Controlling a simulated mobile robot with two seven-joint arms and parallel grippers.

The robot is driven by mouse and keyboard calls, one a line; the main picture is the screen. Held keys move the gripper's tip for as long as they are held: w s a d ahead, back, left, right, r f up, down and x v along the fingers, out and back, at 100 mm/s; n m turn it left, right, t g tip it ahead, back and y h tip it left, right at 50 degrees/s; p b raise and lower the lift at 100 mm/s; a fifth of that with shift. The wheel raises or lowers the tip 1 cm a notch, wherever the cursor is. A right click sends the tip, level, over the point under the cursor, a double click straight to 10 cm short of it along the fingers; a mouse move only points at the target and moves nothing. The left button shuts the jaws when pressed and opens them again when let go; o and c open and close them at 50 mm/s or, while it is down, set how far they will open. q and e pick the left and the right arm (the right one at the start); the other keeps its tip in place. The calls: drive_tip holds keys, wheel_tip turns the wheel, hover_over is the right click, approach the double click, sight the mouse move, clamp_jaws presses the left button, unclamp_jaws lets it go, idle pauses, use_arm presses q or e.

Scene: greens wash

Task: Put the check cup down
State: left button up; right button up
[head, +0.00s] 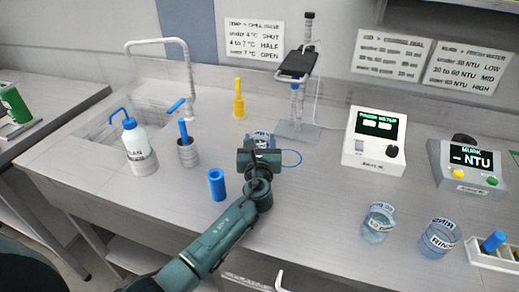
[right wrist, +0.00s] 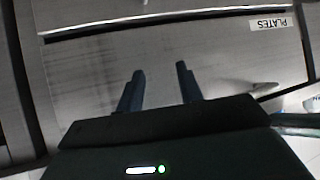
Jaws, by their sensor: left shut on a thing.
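My left gripper (head: 260,153) is over the middle of the counter, shut on the check cup (head: 261,137). The cup is clear and bluish with a pale label band; most of it is hidden behind the gripper and I cannot read the label. I cannot tell whether its base touches the counter. It is in front of a stand (head: 296,125) with a dark clamped device. My right gripper (right wrist: 160,75) shows only in the right wrist view, its two fingers apart with nothing between them, facing a grey panel labelled PLATES.
A blue cylinder (head: 217,185) stands left of my left gripper. A wash bottle (head: 138,150) and a metal holder (head: 187,154) stand farther left. The counter's front middle is clear.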

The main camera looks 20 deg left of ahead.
use_arm(q)
drive_tip(key=shift+c, duration=0.8)
drive_tip(key=shift+r, duration=0.15)
